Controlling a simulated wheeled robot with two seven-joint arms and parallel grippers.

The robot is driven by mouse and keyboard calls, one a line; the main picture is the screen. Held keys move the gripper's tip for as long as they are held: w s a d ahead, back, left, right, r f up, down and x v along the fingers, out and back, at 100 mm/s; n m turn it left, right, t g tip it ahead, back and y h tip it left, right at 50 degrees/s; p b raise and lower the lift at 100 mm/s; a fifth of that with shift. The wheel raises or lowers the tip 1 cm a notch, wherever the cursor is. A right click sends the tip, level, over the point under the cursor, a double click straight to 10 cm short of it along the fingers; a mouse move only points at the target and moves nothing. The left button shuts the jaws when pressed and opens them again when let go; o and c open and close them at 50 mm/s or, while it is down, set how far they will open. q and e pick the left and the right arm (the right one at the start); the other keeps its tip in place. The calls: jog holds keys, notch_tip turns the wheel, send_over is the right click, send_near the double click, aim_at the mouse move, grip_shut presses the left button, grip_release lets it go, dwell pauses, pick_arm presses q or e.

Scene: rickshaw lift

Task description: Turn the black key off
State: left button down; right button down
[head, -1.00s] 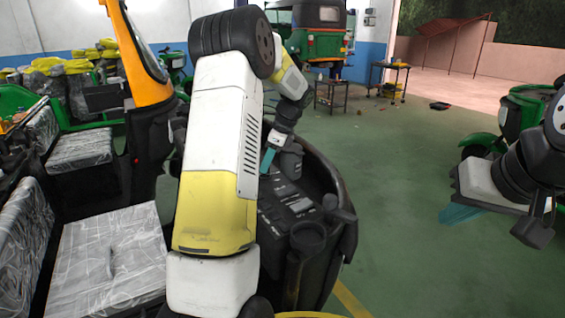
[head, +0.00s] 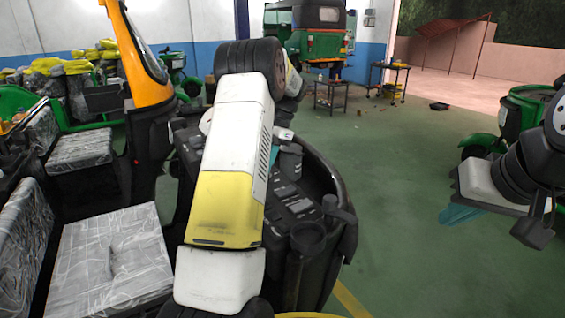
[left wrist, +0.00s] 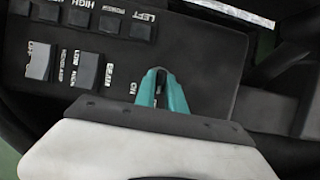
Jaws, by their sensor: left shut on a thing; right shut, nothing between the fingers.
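The black key (left wrist: 161,88) is a small dark piece between the teal fingertips of my left gripper (left wrist: 161,82) in the left wrist view. The fingers are shut on it, beside the white "ON" label on the dark dashboard panel (left wrist: 205,65). Most of the key is hidden by the fingers, so its turn angle cannot be told. In the head view my left forearm covers most of this gripper; only a bit of teal shows beside the dashboard (head: 290,208). My right gripper (head: 462,214) is shut and empty over the floor at the right.
Labelled rocker switches (left wrist: 85,70) sit left of the key. The handlebar grip (head: 338,210) stands at the dashboard's right side. Plastic-covered seats (head: 110,255) are at the left. Green floor (head: 400,180) is clear between the rickshaw and my right arm.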

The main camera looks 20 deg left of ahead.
dwell(0.5)
pick_arm(q)
jog(key=c, duration=1.4)
grip_release()
jog(key=v, duration=0.8)
